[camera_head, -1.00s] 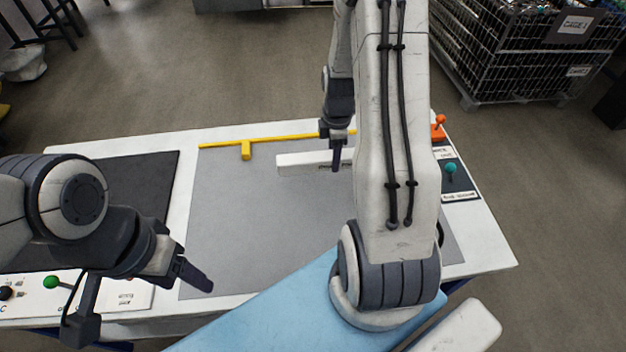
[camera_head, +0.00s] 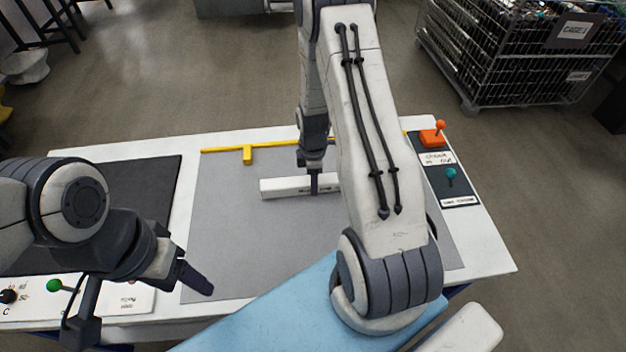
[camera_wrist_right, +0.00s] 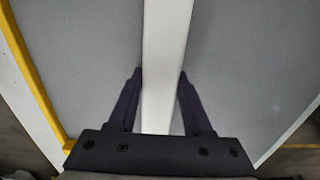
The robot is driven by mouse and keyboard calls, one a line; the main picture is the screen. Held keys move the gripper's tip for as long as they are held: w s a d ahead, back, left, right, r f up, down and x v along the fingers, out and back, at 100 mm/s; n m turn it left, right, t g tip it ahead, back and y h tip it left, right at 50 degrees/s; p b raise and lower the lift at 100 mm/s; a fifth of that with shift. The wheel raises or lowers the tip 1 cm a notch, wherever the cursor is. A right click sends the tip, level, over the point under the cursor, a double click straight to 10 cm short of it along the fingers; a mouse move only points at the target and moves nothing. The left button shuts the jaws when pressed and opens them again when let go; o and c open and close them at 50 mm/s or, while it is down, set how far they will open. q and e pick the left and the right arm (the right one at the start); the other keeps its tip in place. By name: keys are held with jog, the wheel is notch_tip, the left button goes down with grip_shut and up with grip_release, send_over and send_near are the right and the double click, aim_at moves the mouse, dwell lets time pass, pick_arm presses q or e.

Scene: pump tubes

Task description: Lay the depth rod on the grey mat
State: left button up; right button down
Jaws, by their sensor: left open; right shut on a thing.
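A yellow rod (camera_head: 222,150) with a short side stub lies along the far edge of the grey mat (camera_head: 230,240); I take it for the depth rod. Part of it is hidden behind my right arm. It also shows at the left in the right wrist view (camera_wrist_right: 33,75). My right gripper (camera_head: 314,190) is shut on a long white bar (camera_head: 280,188) with dark lettering, over the far part of the mat. In the right wrist view the bar (camera_wrist_right: 164,60) runs between the fingers. Whether it touches the mat is unclear. My left gripper (camera_head: 200,280) is open and empty over the mat's near left corner.
A dark mat (camera_head: 140,190) lies to the left. A panel with a green knob (camera_head: 54,285) is at the near left. An orange lever (camera_head: 434,134) and a teal knob (camera_head: 450,174) stand at the right edge. The middle of the grey mat is clear.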

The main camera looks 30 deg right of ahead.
jog(key=shift+f, duration=0.15)
jog(key=shift+c, duration=1.6)
grip_release()
notch_tip(320, 180, up, 12)
jog(key=r, duration=0.1)
jog(key=a+r, duration=0.3)
jog(key=a, duration=0.4)
jog(key=s+a+r+m, duration=0.2)
jog(key=s+a+r, duration=0.3)
jog(key=a, duration=0.5)
jog(key=s+a+r+m, duration=0.1)
jog(key=s+a, duration=0.3)
jog(key=s, duration=0.4)
jog(key=s+a+r+m+y, duration=0.1)
jog(key=s+a+r+m, duration=0.1)
jog(key=s+a, duration=0.2)
jog(key=s, duration=0.3)
jog(key=shift+s+a+r+m, duration=0.25)
jog(key=shift+s+r+m, duration=0.05)
jog(key=shift+s, duration=0.1)
